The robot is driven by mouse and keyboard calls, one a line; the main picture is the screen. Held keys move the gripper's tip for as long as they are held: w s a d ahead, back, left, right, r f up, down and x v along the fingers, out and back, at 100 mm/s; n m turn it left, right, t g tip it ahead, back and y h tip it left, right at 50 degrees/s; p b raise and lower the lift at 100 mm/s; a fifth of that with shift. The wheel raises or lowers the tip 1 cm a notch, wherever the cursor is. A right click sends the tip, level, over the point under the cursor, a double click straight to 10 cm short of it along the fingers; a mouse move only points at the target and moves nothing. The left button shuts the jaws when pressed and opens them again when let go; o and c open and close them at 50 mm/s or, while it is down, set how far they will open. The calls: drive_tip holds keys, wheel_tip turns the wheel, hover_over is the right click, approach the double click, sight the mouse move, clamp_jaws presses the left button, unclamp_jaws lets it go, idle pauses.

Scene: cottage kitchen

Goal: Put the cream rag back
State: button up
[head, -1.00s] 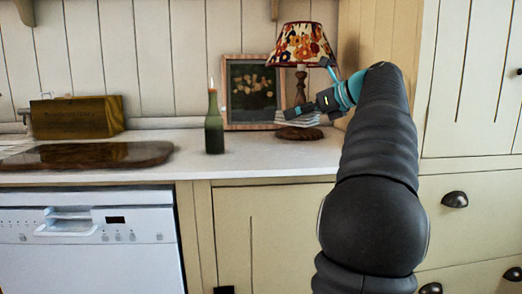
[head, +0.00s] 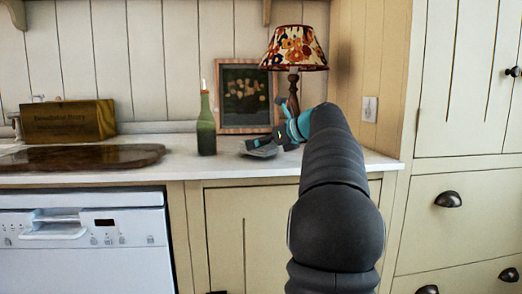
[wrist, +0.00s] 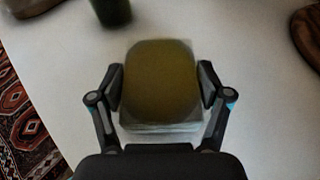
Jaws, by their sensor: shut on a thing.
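My gripper (wrist: 161,76) is shut on a folded, block-like thing (wrist: 160,92), with one finger on each side. I take it for the rag. Its top looks olive-brown rather than cream, and pale layers show at its near edge. In the head view my gripper (head: 264,143) is low over the white worktop, left of the lamp. The held rag (head: 258,153) shows there as a small grey-white slab, slightly tilted. I cannot tell whether it touches the worktop.
A framed picture (head: 246,95) leans behind, and a patterned lamp (head: 294,50) stands to the right. A dark wooden board (head: 80,157) and a wooden box (head: 68,122) are farther left. Bare worktop (wrist: 85,90) surrounds the rag.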

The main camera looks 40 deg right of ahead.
drive_tip(key=shift+f, duration=0.45)
drive_tip(key=shift+f, duration=0.1)
drive_tip(key=o, duration=1.2)
drive_tip(key=shift+c, duration=0.2)
drive_tip(key=shift+s+r, duration=0.15)
drive_tip(key=shift+r, duration=0.05)
drive_tip(key=p+v, duration=0.1)
drive_tip(key=v, duration=1)
drive_tip(key=shift+s+d+r, duration=0.1)
drive_tip(key=shift+s, duration=0.25)
